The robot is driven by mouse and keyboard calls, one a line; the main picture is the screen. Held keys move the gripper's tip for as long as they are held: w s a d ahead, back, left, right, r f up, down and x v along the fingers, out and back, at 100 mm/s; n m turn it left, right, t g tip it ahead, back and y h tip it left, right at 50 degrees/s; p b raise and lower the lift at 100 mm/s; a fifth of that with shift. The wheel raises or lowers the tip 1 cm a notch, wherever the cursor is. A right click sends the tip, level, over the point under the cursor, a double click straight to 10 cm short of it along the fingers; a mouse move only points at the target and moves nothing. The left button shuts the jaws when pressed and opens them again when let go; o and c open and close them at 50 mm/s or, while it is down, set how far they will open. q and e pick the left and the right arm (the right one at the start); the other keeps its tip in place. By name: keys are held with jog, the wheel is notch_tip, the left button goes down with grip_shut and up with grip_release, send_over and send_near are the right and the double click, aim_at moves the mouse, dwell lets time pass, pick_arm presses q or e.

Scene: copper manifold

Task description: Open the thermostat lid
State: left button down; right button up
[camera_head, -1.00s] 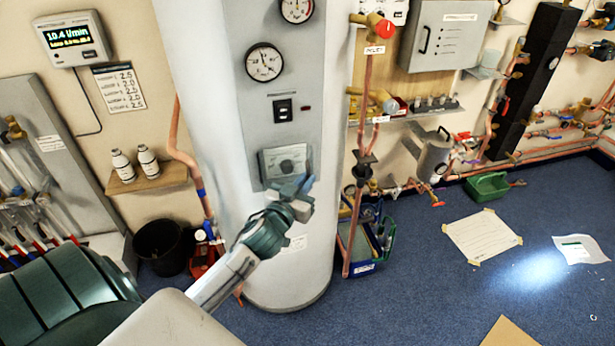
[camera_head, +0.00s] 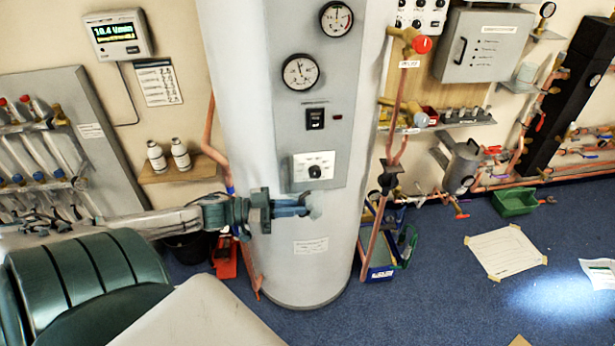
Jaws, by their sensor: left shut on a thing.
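The thermostat (camera_head: 315,166) is on the grey panel of the tall white cylinder. Its white face with a black dial shows uncovered. My left gripper (camera_head: 304,204) is just below it, in front of the cylinder, with its bluish fingers pointing right. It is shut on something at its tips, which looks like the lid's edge. The gripper hides most of that part, so the lid's exact angle cannot be told. My right gripper is not in view.
Two round gauges (camera_head: 300,71) and a black switch (camera_head: 315,119) sit above the thermostat. Copper pipes (camera_head: 375,235) run close to the cylinder's right side. A wooden shelf with two white bottles (camera_head: 180,154) is on the left.

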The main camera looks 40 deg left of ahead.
pick_arm(q)
jog(key=s+a+m+g+h+b, duration=0.4)
jog(key=a+m+g+h+b, duration=0.1)
jog(key=a+g, duration=0.3)
jog(key=shift+s+m+g+b, duration=0.15)
jog(key=shift+m+g+b, duration=0.45)
jog(key=shift+m, duration=0.2)
jog(key=shift+a+r, duration=0.1)
jog(key=c, duration=1.8)
grip_release()
jog(key=shift+a, duration=0.1)
jog(key=shift+b+v, duration=0.45)
jog(key=shift+v, duration=4.8)
